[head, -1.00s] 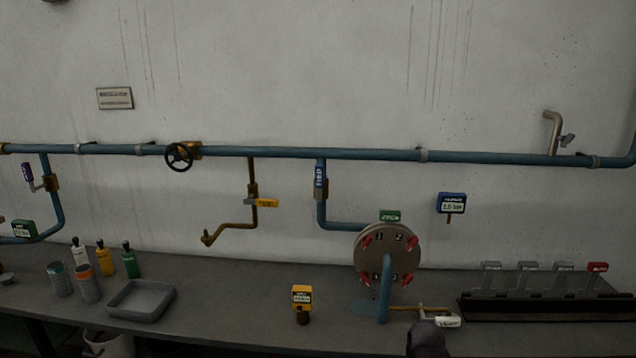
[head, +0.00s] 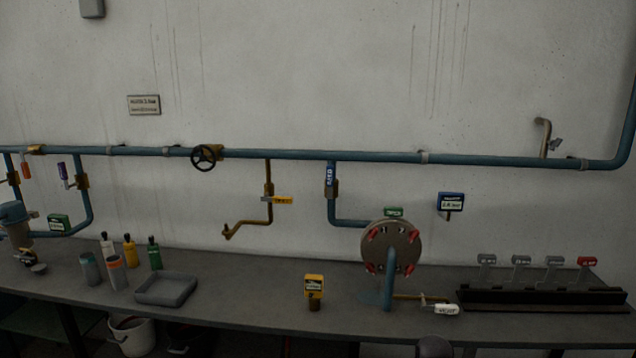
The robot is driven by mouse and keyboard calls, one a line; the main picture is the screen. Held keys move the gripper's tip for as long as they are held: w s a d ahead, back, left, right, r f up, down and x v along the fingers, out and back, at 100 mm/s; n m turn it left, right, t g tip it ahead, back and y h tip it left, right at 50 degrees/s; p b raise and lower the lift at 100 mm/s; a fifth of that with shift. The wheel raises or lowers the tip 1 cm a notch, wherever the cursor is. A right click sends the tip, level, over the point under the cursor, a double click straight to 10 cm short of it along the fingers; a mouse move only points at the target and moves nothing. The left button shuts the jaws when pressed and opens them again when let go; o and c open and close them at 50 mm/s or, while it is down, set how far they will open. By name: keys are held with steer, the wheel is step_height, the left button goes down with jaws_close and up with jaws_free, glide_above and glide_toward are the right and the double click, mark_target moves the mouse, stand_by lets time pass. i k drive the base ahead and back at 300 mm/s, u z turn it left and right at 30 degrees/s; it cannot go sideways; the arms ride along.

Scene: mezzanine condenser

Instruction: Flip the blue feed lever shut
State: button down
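The blue feed lever (head: 330,177) is on the vertical blue pipe that drops from the long wall pipe, right of the picture's middle. Its handle stands upright, in line with that pipe, just above a brass valve body (head: 331,190). Its lettering is small and blurred. Below the valve the pipe bends right toward a round flanged plate (head: 391,248) with red clamps. My gripper is not in view. Nothing touches the lever.
A yellow lever (head: 277,200) and a black handwheel (head: 206,157) are to its left. The bench (head: 235,295) below carries a yellow gauge (head: 314,290), a grey tray (head: 167,290), bottles and a rack of levers (head: 540,298). The wall before the lever is clear.

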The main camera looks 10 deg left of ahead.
mark_target(329, 168)
steer(key=k, duration=0.25)
steer(key=u, duration=0.25)
steer(key=i, duration=1.1)
steer(key=z, duration=0.15)
